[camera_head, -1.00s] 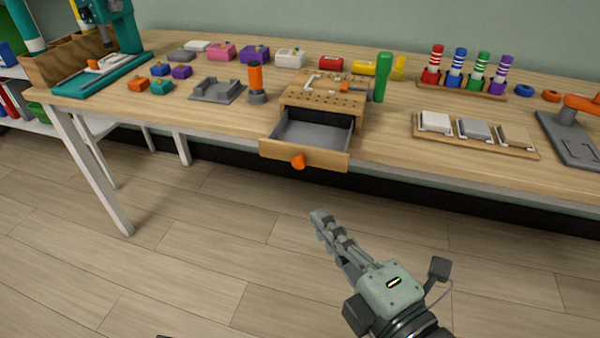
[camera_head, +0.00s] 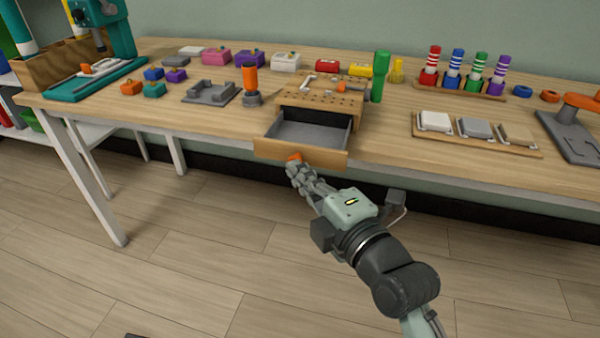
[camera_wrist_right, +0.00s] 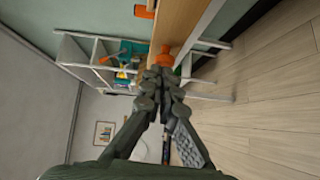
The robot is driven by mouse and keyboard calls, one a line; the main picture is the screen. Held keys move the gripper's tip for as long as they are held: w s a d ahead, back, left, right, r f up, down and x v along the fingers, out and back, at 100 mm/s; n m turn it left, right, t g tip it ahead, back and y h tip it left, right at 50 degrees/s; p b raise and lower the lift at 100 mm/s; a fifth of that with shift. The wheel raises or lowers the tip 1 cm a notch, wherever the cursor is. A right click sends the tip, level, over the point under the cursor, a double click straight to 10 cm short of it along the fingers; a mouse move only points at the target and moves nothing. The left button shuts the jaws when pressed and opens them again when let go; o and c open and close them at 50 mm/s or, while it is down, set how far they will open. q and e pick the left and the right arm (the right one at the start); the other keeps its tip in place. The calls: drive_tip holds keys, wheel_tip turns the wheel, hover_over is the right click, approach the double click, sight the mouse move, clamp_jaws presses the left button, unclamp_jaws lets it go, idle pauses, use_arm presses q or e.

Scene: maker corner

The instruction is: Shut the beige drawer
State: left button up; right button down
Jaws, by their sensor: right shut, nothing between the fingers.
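The beige drawer (camera_head: 300,152) is pulled out of its small wooden cabinet (camera_head: 318,102) at the table's front edge. Its grey inside looks empty. Its orange knob (camera_head: 295,157) is mostly hidden behind my right gripper (camera_head: 293,172) in the head view. In the right wrist view the orange knob (camera_wrist_right: 164,56) shows just beyond the closed fingertips (camera_wrist_right: 164,76). The right gripper is shut and empty, with its tips at the knob; I cannot tell whether they touch. My left gripper is in neither view.
The wooden table (camera_head: 210,120) carries an orange-handled tool (camera_head: 250,85), a green cylinder (camera_head: 379,75) and a grey holder (camera_head: 208,92) near the cabinet. A board with tiles (camera_head: 476,132) lies to the right. The floor in front is clear.

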sight(319, 141)
drive_tip(key=w, duration=0.1)
drive_tip(key=w+p, duration=0.1)
drive_tip(key=w+d+p, duration=0.1)
drive_tip(key=w, duration=0.1)
drive_tip(key=shift+w+d+r, duration=0.1)
drive_tip(key=shift+r, duration=0.15)
drive_tip(key=w, duration=0.2)
drive_tip(key=w+d, duration=0.1)
drive_tip(key=w, duration=0.2)
drive_tip(key=w+d, duration=0.1)
drive_tip(key=w, duration=0.1)
drive_tip(key=shift+w+d+f, duration=0.2)
drive_tip(key=shift+w+d, duration=0.2)
drive_tip(key=shift+w, duration=0.1)
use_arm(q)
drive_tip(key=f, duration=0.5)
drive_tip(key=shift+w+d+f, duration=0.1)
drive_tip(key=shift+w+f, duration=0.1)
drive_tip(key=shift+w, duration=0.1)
use_arm(e)
drive_tip(key=shift+w+d+r, duration=0.1)
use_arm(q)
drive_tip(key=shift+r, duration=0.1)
